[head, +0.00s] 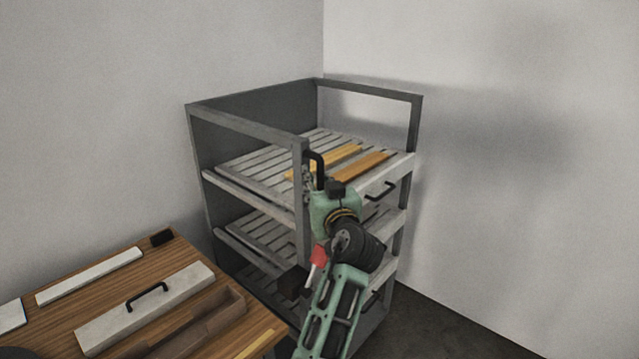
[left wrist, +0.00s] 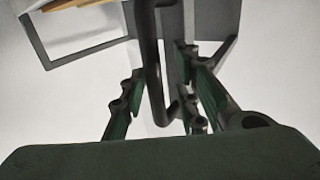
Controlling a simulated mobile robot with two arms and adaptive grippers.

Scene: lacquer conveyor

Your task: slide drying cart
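The drying cart (head: 265,97) is a dark grey frame with several slatted shelves, standing in the room's corner. A black bar handle (head: 319,160) is on its near post. It also shows as a dark upright bar in the left wrist view (left wrist: 150,60). My left gripper (head: 310,183) is at this handle, partly hidden by its own wrist in the head view. In the left wrist view its fingers (left wrist: 163,88) stand apart on either side of the bar, with a gap to the right finger. My right gripper is not in view.
Two orange-brown strips (head: 362,163) lie on the cart's top shelf (head: 240,165). A wooden table (head: 190,255) at the lower left holds a pale block with a black handle (head: 150,305) and a brown trough (head: 180,325). Walls stand behind the cart; dark floor (head: 430,330) shows to its right.

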